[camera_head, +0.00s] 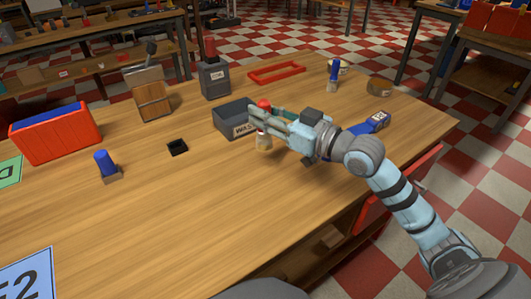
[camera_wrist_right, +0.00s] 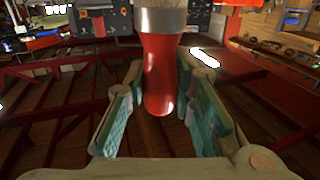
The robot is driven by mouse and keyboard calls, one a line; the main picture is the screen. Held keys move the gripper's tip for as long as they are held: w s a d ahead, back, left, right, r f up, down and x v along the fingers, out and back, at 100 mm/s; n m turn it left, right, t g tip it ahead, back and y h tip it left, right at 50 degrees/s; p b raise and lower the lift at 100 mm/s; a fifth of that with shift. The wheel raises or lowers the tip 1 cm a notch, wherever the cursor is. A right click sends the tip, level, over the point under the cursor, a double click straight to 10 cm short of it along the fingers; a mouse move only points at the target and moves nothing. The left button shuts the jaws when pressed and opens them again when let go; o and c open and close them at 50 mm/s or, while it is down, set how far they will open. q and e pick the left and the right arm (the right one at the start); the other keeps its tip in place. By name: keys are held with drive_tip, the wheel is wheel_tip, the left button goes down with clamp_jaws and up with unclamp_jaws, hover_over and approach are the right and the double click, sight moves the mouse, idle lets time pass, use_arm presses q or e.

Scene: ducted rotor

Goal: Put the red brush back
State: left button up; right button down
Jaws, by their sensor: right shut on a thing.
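The red brush (camera_head: 264,103) is upright, with its red handle at the top and its pale bristle end below the fingers. My right gripper (camera_head: 259,114) is shut around it, beside the grey bin. In the right wrist view the red handle (camera_wrist_right: 158,72) stands between the two green-padded fingers (camera_wrist_right: 160,108). I cannot tell whether the bristles touch the table. My left gripper is not in view.
A grey bin (camera_head: 232,119) is left of the brush. A small black square holder (camera_head: 177,148), a blue-topped piece (camera_head: 105,163) and a red crate (camera_head: 57,134) are farther left. A blue-handled brush (camera_head: 333,76) and a blue box (camera_head: 371,124) are right.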

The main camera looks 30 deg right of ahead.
sight(271, 142)
wheel_tip(271, 142, down, 5)
drive_tip(key=shift+a+f+b, duration=0.1)
drive_tip(key=shift+f+b, duration=0.1)
drive_tip(key=shift+b, duration=0.9)
drive_tip(key=shift+f+b, duration=0.35)
drive_tip(key=shift+f, duration=0.6)
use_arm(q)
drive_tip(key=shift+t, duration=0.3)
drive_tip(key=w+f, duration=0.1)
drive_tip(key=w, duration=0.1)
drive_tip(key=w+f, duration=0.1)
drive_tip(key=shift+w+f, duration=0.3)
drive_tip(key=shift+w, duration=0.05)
use_arm(e)
drive_tip(key=shift+r, duration=0.15)
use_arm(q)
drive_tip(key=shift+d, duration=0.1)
use_arm(e)
drive_tip(key=c, duration=1.4)
unclamp_jaws()
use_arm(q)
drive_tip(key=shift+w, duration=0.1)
use_arm(e)
drive_tip(key=shift+o, duration=0.2)
